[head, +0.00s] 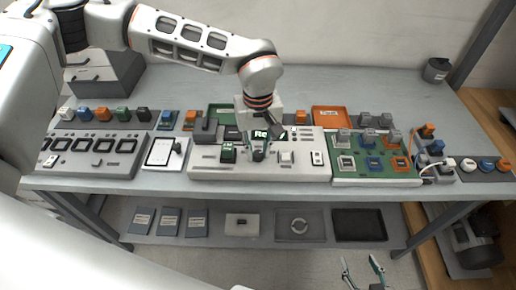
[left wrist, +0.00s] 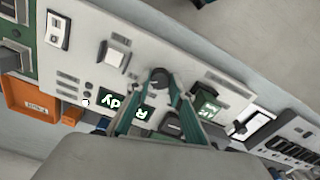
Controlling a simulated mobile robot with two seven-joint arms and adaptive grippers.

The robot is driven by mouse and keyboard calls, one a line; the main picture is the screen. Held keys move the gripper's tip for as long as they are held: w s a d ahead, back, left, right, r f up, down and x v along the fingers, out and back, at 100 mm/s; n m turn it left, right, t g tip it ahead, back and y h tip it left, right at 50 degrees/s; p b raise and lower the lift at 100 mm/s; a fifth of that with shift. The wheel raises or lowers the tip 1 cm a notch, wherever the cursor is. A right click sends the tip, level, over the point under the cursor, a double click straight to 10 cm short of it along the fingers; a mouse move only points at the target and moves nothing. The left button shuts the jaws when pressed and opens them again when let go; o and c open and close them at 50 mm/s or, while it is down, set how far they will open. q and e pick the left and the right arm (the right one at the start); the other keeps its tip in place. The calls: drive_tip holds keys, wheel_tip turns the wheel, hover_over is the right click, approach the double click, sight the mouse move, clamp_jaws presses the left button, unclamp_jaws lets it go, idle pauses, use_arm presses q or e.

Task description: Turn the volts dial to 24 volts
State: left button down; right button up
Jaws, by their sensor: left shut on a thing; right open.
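The volts dial appears to be the small dark round knob (left wrist: 158,81) on the pale control panel (left wrist: 75,62), between my fingertips in the left wrist view. My left gripper (left wrist: 160,88) is shut on this knob from above. In the head view, my left gripper (head: 258,153) hides most of the knob on the panel (head: 210,173). Its pointer and any volt marks are too small to read. A display (head: 268,134) behind the knob shows green-white text, partly covered by the gripper. My right gripper (head: 361,266) is open and empty, low in front of the bench.
A green lit switch (head: 228,153) and a white square button (head: 286,157) flank the knob. A green board (head: 376,179) with several blocks stands to the right, a row of dark-windowed units (head: 88,146) to the left. An orange tray (head: 333,117) lies behind.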

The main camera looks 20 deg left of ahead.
sight(258, 153)
idle(0.3)
use_arm(q)
drive_tip(key=c, duration=1.8)
unclamp_jaws()
wheel_tip(258, 153, up, 12)
drive_tip(key=shift+r, duration=0.1)
